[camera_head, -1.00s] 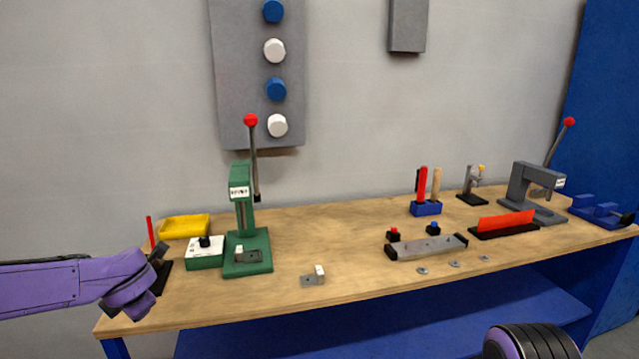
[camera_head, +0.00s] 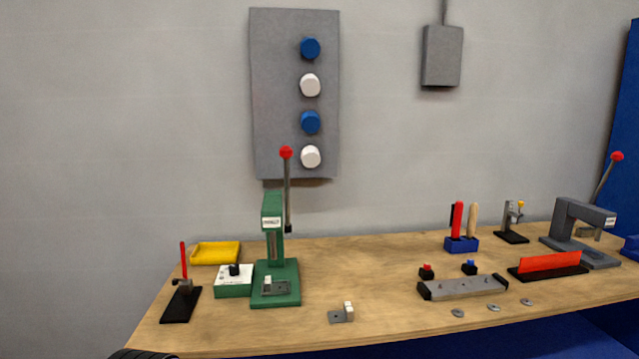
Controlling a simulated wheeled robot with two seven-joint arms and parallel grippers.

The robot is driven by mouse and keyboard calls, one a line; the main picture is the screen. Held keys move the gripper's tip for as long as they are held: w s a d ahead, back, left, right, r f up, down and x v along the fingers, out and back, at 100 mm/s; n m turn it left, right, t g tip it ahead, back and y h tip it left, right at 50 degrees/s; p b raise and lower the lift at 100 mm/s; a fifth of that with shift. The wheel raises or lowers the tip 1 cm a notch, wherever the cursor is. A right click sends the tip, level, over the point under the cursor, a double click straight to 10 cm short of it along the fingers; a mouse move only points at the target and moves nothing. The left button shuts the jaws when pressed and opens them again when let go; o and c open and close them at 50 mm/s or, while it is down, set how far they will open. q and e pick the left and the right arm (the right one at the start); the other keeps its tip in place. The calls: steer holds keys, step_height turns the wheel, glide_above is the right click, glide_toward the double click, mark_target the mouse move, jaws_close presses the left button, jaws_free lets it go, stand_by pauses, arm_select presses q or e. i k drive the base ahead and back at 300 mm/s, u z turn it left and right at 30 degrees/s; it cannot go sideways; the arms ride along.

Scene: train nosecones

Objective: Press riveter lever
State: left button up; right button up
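A green press (camera_head: 273,235) with a white label stands at the left part of the workbench. Its long lever (camera_head: 288,190) stands upright and ends in a red ball knob (camera_head: 286,153). A small metal part with a light block (camera_head: 270,287) sits on its base. A grey press (camera_head: 577,227) at the right end has a tilted lever with a red knob (camera_head: 617,156). The label print is too small to read surely, so I cannot tell which press is the riveter. Neither of my grippers shows; a dark rounded piece of mine is at the bottom left edge.
The wooden bench (camera_head: 400,320) also holds a green-white control box (camera_head: 234,281), yellow tray (camera_head: 215,252), black stand with red lever (camera_head: 181,303), metal plate with block (camera_head: 342,314), grey fixture (camera_head: 462,287), tool holder (camera_head: 462,244) and red bar (camera_head: 549,264). The centre is mostly clear.

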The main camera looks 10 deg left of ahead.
mark_target(286, 153)
steer(key=k, duration=0.5)
steer(key=u, duration=1.05)
steer(key=i, duration=0.95)
steer(key=z, duration=1.6)
